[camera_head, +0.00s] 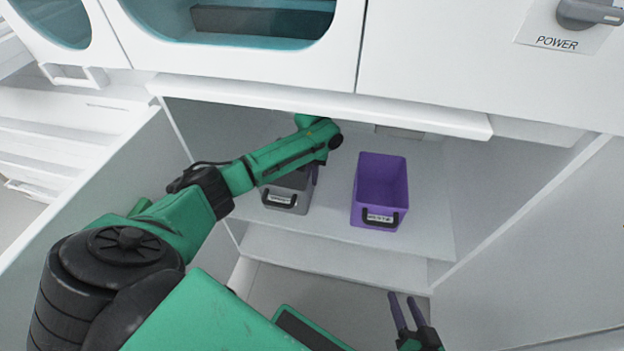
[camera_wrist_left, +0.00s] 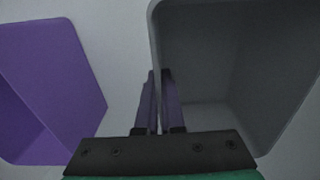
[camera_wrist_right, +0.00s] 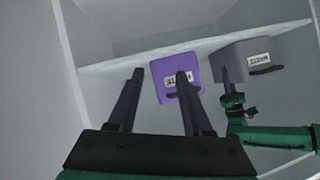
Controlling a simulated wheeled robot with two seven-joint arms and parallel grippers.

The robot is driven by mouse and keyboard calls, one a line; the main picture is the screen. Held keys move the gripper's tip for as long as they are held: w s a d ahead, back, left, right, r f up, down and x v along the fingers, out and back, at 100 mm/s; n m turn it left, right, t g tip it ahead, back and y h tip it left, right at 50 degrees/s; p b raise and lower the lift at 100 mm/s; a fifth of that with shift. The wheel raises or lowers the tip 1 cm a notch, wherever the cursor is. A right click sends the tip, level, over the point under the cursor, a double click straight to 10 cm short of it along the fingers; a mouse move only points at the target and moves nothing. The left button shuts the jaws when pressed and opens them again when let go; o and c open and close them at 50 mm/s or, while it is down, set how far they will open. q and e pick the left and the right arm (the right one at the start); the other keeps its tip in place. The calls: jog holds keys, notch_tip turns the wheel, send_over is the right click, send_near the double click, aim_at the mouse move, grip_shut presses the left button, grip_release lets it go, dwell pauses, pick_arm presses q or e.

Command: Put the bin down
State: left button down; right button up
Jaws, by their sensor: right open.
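A grey bin (camera_head: 287,191) with a black front handle and a label is on the cabinet shelf (camera_head: 330,226), partly hidden by my left arm. In the left wrist view the narrow fingers of my left gripper (camera_wrist_left: 160,92) are close together, one on each side of the grey bin's (camera_wrist_left: 200,70) side wall. The grey bin (camera_wrist_right: 243,66) looks upright in the right wrist view; I cannot tell if its base touches the shelf. My right gripper (camera_head: 403,312) is open and empty, below and in front of the shelf; its spread fingers (camera_wrist_right: 158,85) show in the right wrist view.
A purple bin (camera_head: 382,185) with a handle and label stands upright on the shelf, right of the grey bin with a gap between. Side walls enclose the shelf, and a white ledge (camera_head: 320,108) runs above it. Free shelf lies right of the purple bin.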

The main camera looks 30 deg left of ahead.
pick_arm(q)
jog(key=c, duration=1)
grip_release()
jog(key=shift+f, duration=0.1)
jog(key=shift+c, duration=0.2)
jog(key=shift+r, duration=0.2)
notch_tip(320, 180, up, 7)
jog(key=p, duration=0.3)
jog(key=shift+p, duration=0.3)
jog(key=shift+r, duration=0.2)
pick_arm(e)
jog(key=s+d+r+g+h, duration=0.1)
jog(key=d+r+g+h, duration=0.1)
jog(key=d, duration=0.4)
jog(key=shift+d+r+n+g+h, duration=0.2)
jog(key=shift+r+n+g+h, duration=0.25)
jog(key=shift+g, duration=0.75)
